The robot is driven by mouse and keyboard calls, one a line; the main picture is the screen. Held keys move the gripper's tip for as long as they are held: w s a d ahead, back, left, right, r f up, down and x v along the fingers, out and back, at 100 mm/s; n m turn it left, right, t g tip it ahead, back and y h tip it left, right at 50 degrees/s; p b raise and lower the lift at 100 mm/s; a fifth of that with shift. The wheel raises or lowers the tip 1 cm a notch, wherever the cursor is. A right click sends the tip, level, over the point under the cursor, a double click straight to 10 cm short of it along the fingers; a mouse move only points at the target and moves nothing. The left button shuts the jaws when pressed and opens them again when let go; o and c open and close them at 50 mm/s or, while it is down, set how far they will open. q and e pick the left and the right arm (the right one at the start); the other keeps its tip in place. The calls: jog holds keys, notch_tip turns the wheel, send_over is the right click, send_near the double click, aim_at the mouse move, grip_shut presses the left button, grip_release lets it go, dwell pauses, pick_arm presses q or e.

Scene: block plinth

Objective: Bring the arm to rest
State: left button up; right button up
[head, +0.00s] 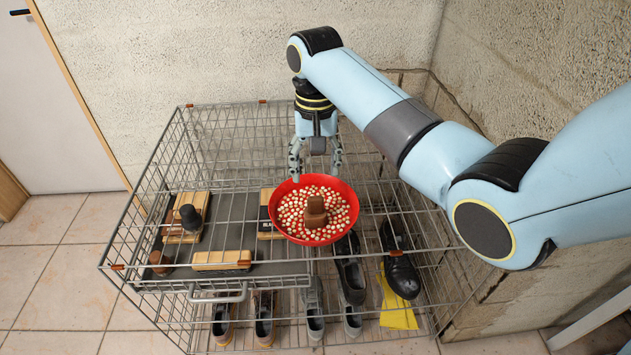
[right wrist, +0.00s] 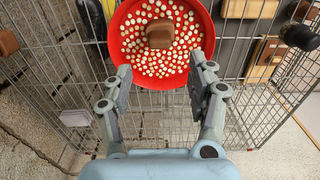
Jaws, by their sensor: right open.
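My right gripper (head: 316,160) is open and empty above the wire rack, just behind a red bowl in the head view. In the right wrist view its two fingers (right wrist: 159,85) are spread apart, with the bowl beyond them. The red bowl (head: 277,232) holds many small pale pieces and a brown block (head: 315,212) in its middle. The bowl also shows in the right wrist view (right wrist: 123,40), with the brown block (right wrist: 159,36) in it. My right arm reaches in from the right. My left gripper is not in view.
A wire cage rack (head: 180,290) holds wooden-backed brushes (head: 222,260) on a dark mat (head: 235,236). Several shoes (head: 400,268) and a yellow cloth (head: 397,308) are lower down. Rough walls stand behind and right. Tiled floor at left is clear.

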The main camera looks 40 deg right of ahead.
jog(key=shift+r, duration=1.1)
